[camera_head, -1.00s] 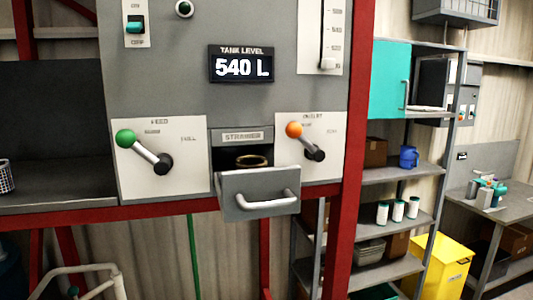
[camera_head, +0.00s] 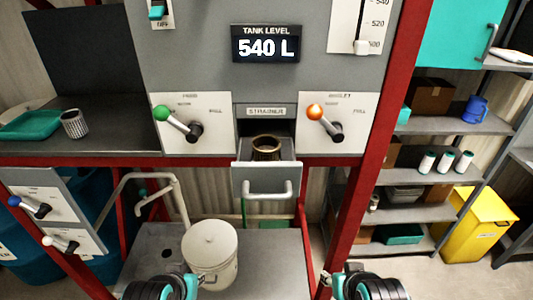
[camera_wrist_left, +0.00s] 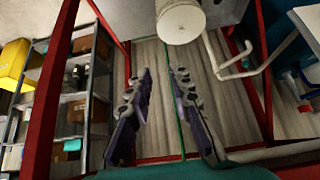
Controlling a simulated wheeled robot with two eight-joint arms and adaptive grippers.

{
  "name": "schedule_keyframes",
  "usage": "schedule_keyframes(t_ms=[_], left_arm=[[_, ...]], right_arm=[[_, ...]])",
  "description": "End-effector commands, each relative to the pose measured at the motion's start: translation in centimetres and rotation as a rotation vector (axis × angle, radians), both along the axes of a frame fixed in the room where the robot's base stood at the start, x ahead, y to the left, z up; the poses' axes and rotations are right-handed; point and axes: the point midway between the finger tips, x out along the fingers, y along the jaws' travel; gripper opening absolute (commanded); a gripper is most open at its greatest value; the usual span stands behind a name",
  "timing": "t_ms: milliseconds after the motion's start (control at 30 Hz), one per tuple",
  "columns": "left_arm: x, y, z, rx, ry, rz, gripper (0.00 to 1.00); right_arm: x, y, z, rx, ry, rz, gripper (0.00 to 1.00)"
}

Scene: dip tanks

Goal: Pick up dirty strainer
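The open drawer (camera_head: 268,180) under the "STRAINER" label holds a brass-coloured round strainer (camera_head: 266,151); its rim shows and its lower part is hidden by the drawer front. Another mesh, cup-like strainer (camera_head: 73,124) stands on the dark counter at the left. My left gripper's fingers (camera_wrist_left: 159,75) are apart and empty in the left wrist view. Parts of my left arm (camera_head: 160,286) and my right arm (camera_head: 365,284) show at the bottom edge of the head view, below and well short of the drawer. The right fingers cannot be made out.
A green-knobbed lever (camera_head: 178,119) and an orange-knobbed lever (camera_head: 325,120) flank the drawer. A white lidded bucket (camera_head: 210,255) stands on a low grey surface below, beside a bent pipe (camera_head: 180,205). A teal tray (camera_head: 30,125) lies on the counter. Red posts (camera_head: 375,170) frame the station.

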Motion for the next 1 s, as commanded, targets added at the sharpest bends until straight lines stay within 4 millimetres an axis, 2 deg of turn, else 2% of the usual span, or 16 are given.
schedule_keyframes(t_ms=[433,467,567,600,633,767,1000], left_arm=[[0.0,0.0,0.1,0.000,0.000,0.000,0.20],[0.0,0.0,0.1,0.000,0.000,0.000,0.26],[0.0,0.0,-0.5,0.000,0.000,0.000,0.52],[0.0,0.0,-1.1,0.000,0.000,0.000,0.63],[0.0,0.0,-1.8,0.000,0.000,0.000,0.67],[0.0,0.0,-5.9,0.000,0.000,0.000,0.67],[0.0,-0.1,-14.8,0.000,0.000,0.000,0.67]], right_arm=[[0.0,0.0,0.1,0.000,0.000,0.000,0.40],[0.0,0.0,0.1,0.000,0.000,0.000,0.40],[0.0,0.0,-0.5,0.000,0.000,0.000,0.40],[0.0,0.0,-1.1,0.000,0.000,0.000,0.40],[0.0,0.0,-1.8,0.000,0.000,0.000,0.40],[0.0,0.0,-5.9,0.000,0.000,0.000,0.40],[0.0,-0.1,-14.8,0.000,0.000,0.000,0.40]])
